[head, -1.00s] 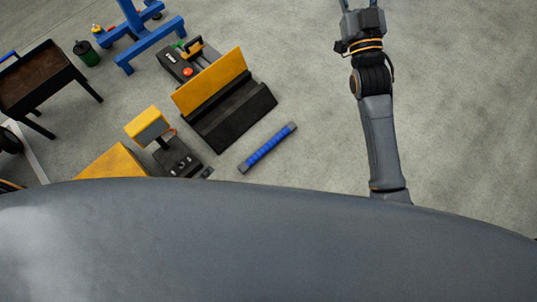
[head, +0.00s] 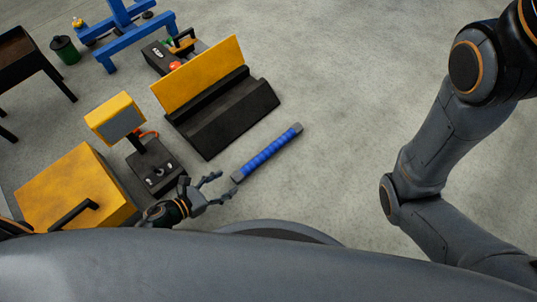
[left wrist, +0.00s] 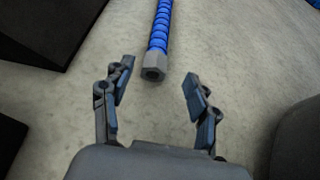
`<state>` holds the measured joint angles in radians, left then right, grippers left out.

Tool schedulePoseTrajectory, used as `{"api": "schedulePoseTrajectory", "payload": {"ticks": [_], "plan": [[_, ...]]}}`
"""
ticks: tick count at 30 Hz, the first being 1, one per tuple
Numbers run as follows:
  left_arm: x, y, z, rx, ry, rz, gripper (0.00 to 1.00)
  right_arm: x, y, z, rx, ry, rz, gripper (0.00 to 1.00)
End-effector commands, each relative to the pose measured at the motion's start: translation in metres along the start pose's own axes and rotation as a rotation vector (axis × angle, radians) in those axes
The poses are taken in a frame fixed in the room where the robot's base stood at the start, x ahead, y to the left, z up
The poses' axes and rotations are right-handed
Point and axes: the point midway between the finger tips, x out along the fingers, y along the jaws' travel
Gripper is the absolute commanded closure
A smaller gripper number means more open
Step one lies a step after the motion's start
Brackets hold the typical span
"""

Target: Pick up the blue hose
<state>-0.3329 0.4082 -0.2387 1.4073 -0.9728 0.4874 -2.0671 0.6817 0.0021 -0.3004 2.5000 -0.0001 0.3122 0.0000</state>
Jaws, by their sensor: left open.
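The blue hose (head: 267,153) is ribbed with grey end fittings and lies on the concrete floor, slanting up to the right. It also shows in the left wrist view (left wrist: 159,30), where its near grey fitting (left wrist: 153,73) faces me. My left gripper (head: 225,185) is open and empty just beyond the hose's lower-left end. In the left wrist view its two fingers (left wrist: 158,84) stand on either side of the near fitting, apart from it. The right arm shows at the right of the head view, but its gripper is out of view.
A black base with a yellow panel (head: 200,72) stands left of the hose. A yellow-topped device (head: 114,116) on a black base and a yellow box (head: 72,187) stand near my left arm. Open floor lies right of the hose.

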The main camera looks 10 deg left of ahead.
Motion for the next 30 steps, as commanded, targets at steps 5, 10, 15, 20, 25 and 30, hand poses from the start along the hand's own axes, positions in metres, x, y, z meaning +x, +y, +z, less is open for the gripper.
{"api": "schedulePoseTrajectory", "payload": {"ticks": [5, 10, 15, 20, 25, 30], "plan": [[0.033, 0.001, -0.002, -0.003, -0.002, 0.001, 0.41, -0.009, -0.003, -0.007, -0.001, 0.008, -0.004, 0.6], [0.045, 0.001, -0.001, -0.002, 0.0, 0.001, 0.41, -0.012, -0.004, -0.007, -0.002, 0.008, -0.004, 0.6], [0.066, 0.003, -0.004, -0.001, -0.001, 0.0, 0.41, -0.027, -0.007, -0.012, -0.002, 0.008, -0.004, 0.6], [0.088, 0.004, -0.003, -0.004, -0.001, 0.002, 0.41, -0.036, -0.009, -0.016, -0.001, 0.008, -0.004, 0.6], [0.096, 0.004, -0.001, -0.004, 0.001, 0.001, 0.41, -0.038, -0.009, -0.016, -0.001, 0.008, -0.004, 0.6], [0.096, 0.004, -0.001, -0.005, 0.001, 0.002, 0.41, -0.037, -0.009, -0.016, -0.001, 0.007, -0.004, 0.6]]}}
